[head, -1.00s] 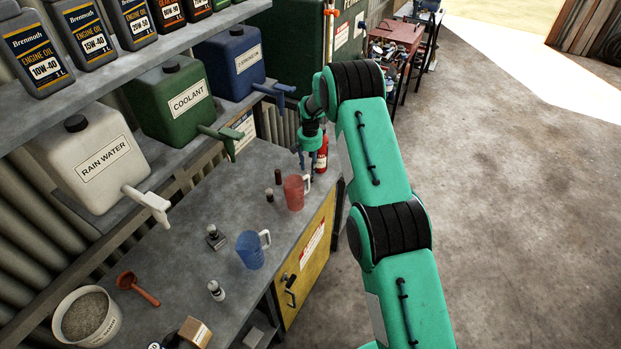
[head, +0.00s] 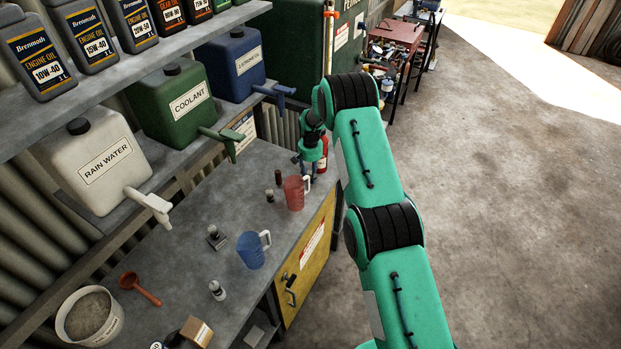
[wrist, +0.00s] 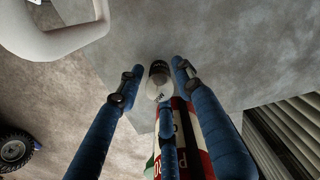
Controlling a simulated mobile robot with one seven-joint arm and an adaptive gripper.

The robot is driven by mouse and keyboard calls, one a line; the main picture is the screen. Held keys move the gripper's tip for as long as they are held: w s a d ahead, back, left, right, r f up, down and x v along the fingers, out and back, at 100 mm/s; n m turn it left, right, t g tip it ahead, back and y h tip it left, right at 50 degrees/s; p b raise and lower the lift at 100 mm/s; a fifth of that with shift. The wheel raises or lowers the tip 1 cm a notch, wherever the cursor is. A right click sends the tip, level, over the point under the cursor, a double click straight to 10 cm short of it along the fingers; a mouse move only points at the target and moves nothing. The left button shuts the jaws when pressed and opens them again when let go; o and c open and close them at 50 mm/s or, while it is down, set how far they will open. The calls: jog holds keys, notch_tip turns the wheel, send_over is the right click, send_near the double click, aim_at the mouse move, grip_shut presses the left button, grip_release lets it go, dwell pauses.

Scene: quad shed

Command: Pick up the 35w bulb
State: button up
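My gripper (head: 301,164) is low over the far end of the grey workbench (head: 190,262), just behind the red jug (head: 294,193). In the wrist view my gripper (wrist: 155,80) has its blue fingers spread apart, with a small dark-topped, pale-bodied bulb-like object (wrist: 158,82) between them. Its marking is too small to read, so I cannot tell if it is the 35w bulb. I see no clear contact. Other small bulb-like items stand on the bench: a dark one (head: 278,177), a pale one (head: 270,195) and one nearer (head: 217,290).
The red jug's pale handle (wrist: 62,42) is close in the wrist view. A red, white and green cylinder (wrist: 190,135) lies behind the fingers. A blue jug (head: 251,250) stands nearer. The shelf with the blue container (head: 232,65) overhangs the bench. Floor on the right is clear.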

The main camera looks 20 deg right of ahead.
dwell(0.5)
grip_shut()
jog(key=shift+r, duration=0.15)
notch_tip(320, 180, up, 18)
jog(key=b, duration=0.2)
jog(key=shift+b, duration=0.3)
dwell(0.3)
dwell(0.5)
